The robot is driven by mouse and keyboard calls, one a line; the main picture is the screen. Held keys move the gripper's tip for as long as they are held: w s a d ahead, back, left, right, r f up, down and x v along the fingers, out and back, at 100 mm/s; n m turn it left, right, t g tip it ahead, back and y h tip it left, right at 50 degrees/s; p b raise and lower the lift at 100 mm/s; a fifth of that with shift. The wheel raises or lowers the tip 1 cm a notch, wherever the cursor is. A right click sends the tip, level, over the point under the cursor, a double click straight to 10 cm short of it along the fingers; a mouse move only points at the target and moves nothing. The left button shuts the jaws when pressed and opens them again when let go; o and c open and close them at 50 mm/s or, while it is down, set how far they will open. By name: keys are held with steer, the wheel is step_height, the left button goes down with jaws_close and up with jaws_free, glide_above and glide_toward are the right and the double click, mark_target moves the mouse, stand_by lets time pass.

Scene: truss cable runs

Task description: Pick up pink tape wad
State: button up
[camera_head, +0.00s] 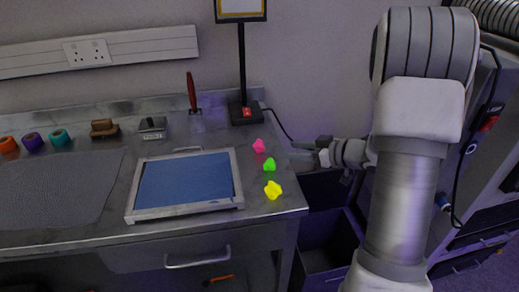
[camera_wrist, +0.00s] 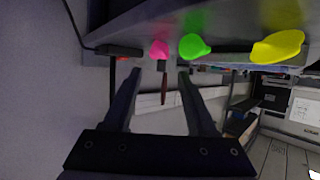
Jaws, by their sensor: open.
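The pink tape wad (camera_head: 258,145) lies on the metal bench near its right end, in front of the lamp base. It also shows in the wrist view (camera_wrist: 159,48), beyond my fingertips and roughly between their lines. The green wad (camera_head: 269,164) and the yellow wad (camera_head: 273,190) lie nearer the front of the bench. My gripper (camera_head: 318,152) is just off the bench's right edge, to the right of the pink wad and apart from it. In the wrist view my gripper (camera_wrist: 160,74) has its two fingers spread with nothing between them.
A framed blue screen (camera_head: 239,204) lies left of the wads. A black lamp stand (camera_head: 242,75) rises behind them, its cable trailing right. A red-handled tool (camera_head: 191,92) stands at the back. A dark open bin (camera_head: 330,240) is below my arm.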

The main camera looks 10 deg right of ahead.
mark_target(264, 146)
steer(key=b+x, duration=0.2)
steer(key=x, duration=1)
steer(key=shift+w+a+f, duration=0.15)
steer(key=shift+w, duration=0.05)
jaws_close()
